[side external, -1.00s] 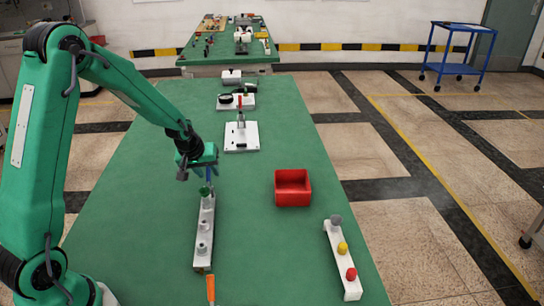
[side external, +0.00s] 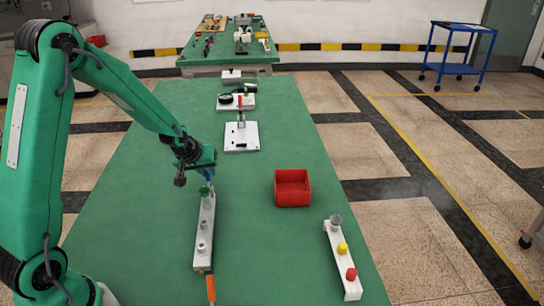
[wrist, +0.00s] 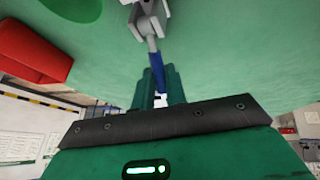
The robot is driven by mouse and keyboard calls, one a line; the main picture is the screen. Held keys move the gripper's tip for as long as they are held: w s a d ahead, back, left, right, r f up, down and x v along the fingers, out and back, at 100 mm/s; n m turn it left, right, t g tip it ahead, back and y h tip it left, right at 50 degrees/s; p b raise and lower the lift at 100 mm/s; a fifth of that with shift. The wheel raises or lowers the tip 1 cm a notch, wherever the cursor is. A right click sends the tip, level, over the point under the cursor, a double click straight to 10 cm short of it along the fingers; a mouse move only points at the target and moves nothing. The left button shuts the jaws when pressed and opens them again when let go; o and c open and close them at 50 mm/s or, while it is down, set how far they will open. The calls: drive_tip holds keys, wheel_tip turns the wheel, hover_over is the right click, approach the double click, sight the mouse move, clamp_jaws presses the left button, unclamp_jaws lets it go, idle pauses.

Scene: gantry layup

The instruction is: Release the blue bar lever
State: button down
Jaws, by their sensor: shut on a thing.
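The blue bar lever (wrist: 156,62) shows in the wrist view as a blue handle on a thin metal arm. The arm joins a grey metal bracket (wrist: 147,22) at the top of that view. My gripper (wrist: 157,80) has its two green fingers on either side of the blue handle and is shut on it. In the side external view my gripper (side external: 207,171) is low over the far end of a pale strip (side external: 203,255); only a little blue shows beneath it. The lever's base is mostly hidden there.
A green knob (side external: 205,191) sits on the strip just below my gripper. A red bin (side external: 292,188) stands to the right. A white bar with coloured knobs (side external: 342,262) lies front right. A white plate with a red-handled clamp (side external: 242,138) lies beyond. Bare green tabletop lies between them.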

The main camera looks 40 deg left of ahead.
drive_tip(key=shift+d, duration=0.1)
drive_tip(key=c, duration=1.4)
unclamp_jaws()
drive_tip(key=shift+c, duration=0.2)
drive_tip(key=shift+s+r, duration=0.1)
drive_tip(key=shift+r, duration=0.1)
drive_tip(key=v, duration=0.7)
drive_tip(key=shift+r, duration=0.2)
drive_tip(key=shift+s, duration=0.1)
